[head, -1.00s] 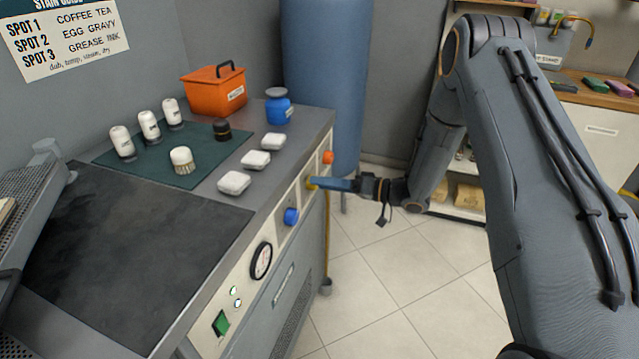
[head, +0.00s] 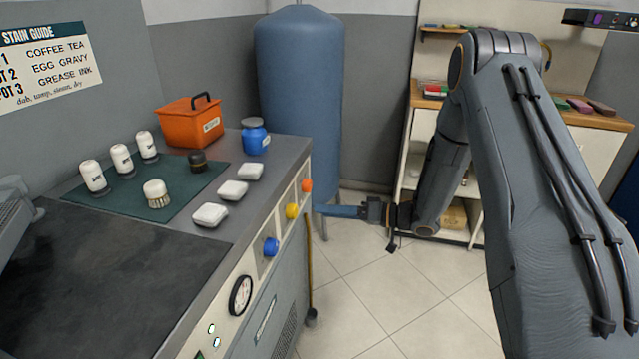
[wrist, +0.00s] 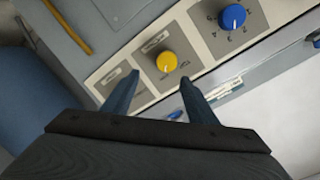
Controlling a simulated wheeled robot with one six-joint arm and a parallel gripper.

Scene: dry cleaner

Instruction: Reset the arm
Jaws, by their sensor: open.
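My gripper (head: 340,211) is at the end of my arm, to the right of the machine's front panel in the head view. In the wrist view my gripper (wrist: 160,85) shows two blue fingers spread apart with nothing between them. The yellow knob (wrist: 167,62) lies beyond the fingertips and is not gripped. The yellow knob (head: 291,211) also shows in the head view, between an orange knob (head: 306,185) and a blue knob (head: 270,247). The blue knob also shows in the wrist view (wrist: 233,17).
The machine's top (head: 110,270) holds several white bottles, a brush (head: 156,193), white pads, an orange box (head: 190,122) and a blue jar (head: 255,136). A blue tank (head: 300,100) stands behind. A shelf unit (head: 480,205) is behind my arm. The floor (head: 400,300) between is clear.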

